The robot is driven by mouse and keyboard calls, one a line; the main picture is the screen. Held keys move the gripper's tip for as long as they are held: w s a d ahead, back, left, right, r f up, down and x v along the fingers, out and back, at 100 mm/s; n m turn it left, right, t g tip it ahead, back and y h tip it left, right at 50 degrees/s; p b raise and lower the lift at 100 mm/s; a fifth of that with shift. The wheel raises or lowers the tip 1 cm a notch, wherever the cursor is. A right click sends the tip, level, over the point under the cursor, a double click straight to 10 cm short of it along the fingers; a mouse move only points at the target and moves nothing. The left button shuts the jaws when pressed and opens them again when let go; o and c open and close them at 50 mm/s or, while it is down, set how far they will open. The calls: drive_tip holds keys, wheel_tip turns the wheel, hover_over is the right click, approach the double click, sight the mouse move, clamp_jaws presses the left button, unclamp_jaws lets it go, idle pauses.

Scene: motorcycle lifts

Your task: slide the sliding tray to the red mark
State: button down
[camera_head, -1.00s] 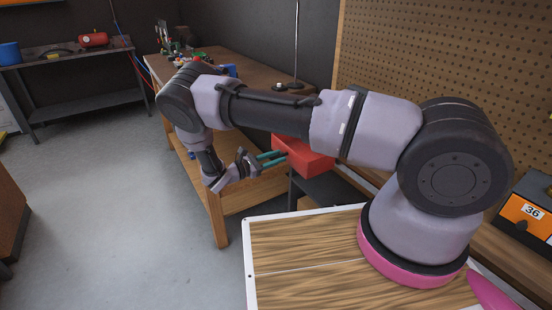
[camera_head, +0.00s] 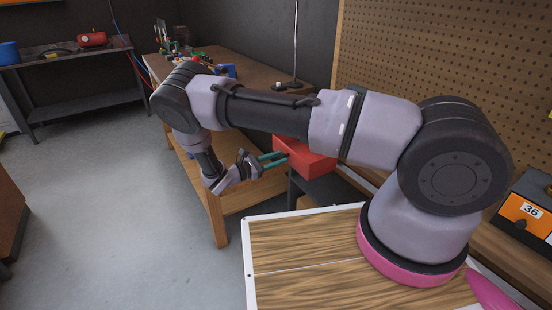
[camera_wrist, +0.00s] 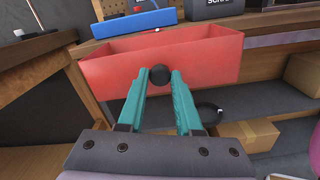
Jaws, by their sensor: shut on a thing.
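The sliding tray is a red open-topped box (camera_head: 312,161) at the near right end of the wooden workbench. In the wrist view its red front face (camera_wrist: 205,65) fills the upper middle, and a dark round knob (camera_wrist: 159,74) sticks out from it. My gripper (camera_head: 284,157) has two teal fingers. In the wrist view, my gripper (camera_wrist: 160,80) is shut on the knob, with one finger on each side. I cannot make out the red mark in either view.
The workbench top (camera_head: 262,85) carries several small items and a lamp stand. In the wrist view a blue box (camera_wrist: 134,22) lies behind the tray, and cardboard boxes (camera_wrist: 247,135) stand below right. Grey floor (camera_head: 110,200) is open at left.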

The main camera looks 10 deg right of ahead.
drive_tip(key=c, duration=0.6)
unclamp_jaws()
drive_tip(key=shift+a, duration=0.15)
drive_tip(key=v, duration=1)
drive_tip(key=shift+s+a, duration=0.15)
drive_tip(key=shift+a, duration=0.1)
